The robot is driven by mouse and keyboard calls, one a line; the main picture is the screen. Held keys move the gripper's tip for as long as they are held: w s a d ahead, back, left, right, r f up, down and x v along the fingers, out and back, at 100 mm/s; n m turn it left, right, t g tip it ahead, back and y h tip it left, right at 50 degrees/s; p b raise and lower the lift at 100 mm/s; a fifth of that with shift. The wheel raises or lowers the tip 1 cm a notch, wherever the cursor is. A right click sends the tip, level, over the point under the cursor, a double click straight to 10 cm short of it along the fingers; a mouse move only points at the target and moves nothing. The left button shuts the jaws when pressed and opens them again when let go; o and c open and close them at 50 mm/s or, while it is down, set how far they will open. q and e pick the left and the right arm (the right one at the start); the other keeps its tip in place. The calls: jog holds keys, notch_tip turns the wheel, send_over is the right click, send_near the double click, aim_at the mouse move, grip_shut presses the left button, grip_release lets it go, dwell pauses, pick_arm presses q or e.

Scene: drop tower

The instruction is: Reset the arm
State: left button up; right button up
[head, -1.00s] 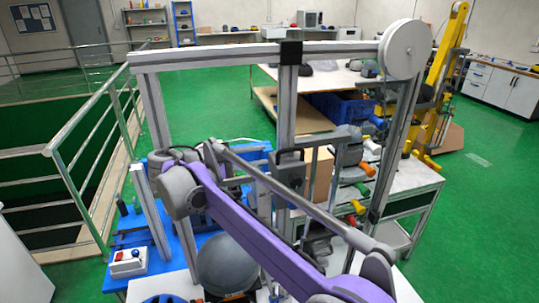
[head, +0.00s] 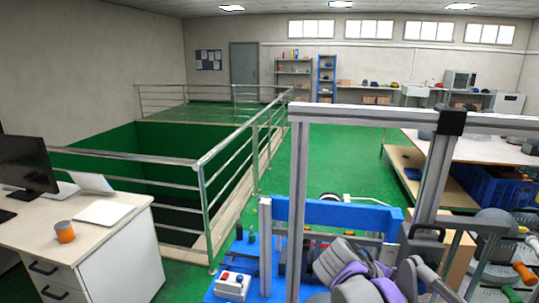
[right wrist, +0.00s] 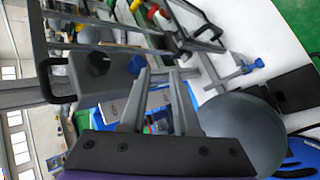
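My right arm, purple and grey, shows folded at the bottom of the head view (head: 360,272), in front of the tower frame. Its gripper cannot be made out there. In the right wrist view my right gripper (right wrist: 158,75) has its two grey fingers apart, with nothing seen held between them. My left gripper is not in view.
A railing (head: 205,200) borders a floor opening. A desk (head: 95,240) with a monitor (head: 25,165) stands left; green floor lies beyond.

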jog(key=s+a+f+m+t+y, duration=0.1)
jog(key=s+a+f+m+y, duration=0.2)
jog(key=s+f, duration=0.4)
jog(key=s+a+f+m+t+y, duration=0.2)
jog(key=s+a+f+y, duration=0.4)
jog(key=f, duration=0.4)
jog(key=s+a+m, duration=0.1)
jog(key=s, duration=0.1)
jog(key=shift+s+a+f, duration=0.3)
jog(key=shift+f, duration=0.05)
